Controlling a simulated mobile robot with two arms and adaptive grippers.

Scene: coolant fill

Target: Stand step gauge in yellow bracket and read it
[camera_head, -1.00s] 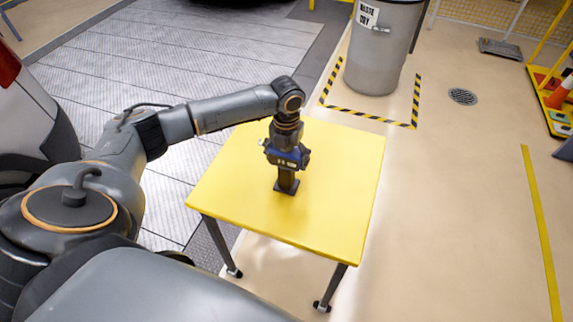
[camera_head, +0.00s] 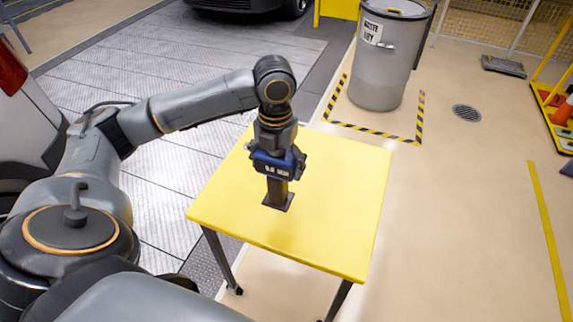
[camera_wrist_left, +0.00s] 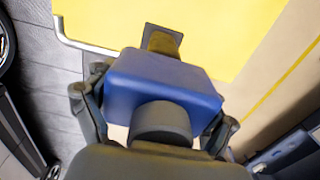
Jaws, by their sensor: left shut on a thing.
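A blue box-shaped device (camera_head: 274,165), which I take to be the step gauge, has pale markings on its front. It also shows in the left wrist view (camera_wrist_left: 165,85) with a dark round collar on its near side. A dark post with a flat square foot (camera_head: 278,200) extends below it over the yellow table top. I cannot tell whether the foot touches the table. My left gripper (camera_head: 276,150) is shut on the blue device from above, with fingers on both sides in the wrist view (camera_wrist_left: 152,112). I cannot make out a separate yellow bracket. My right gripper is not in view.
The yellow table (camera_head: 335,215) is otherwise bare, with free room to the right of the device. A grey bin (camera_head: 388,65) stands behind it inside black-and-yellow floor tape. A floor drain (camera_head: 466,113) lies at the right. A vehicle (camera_head: 25,125) is at the left.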

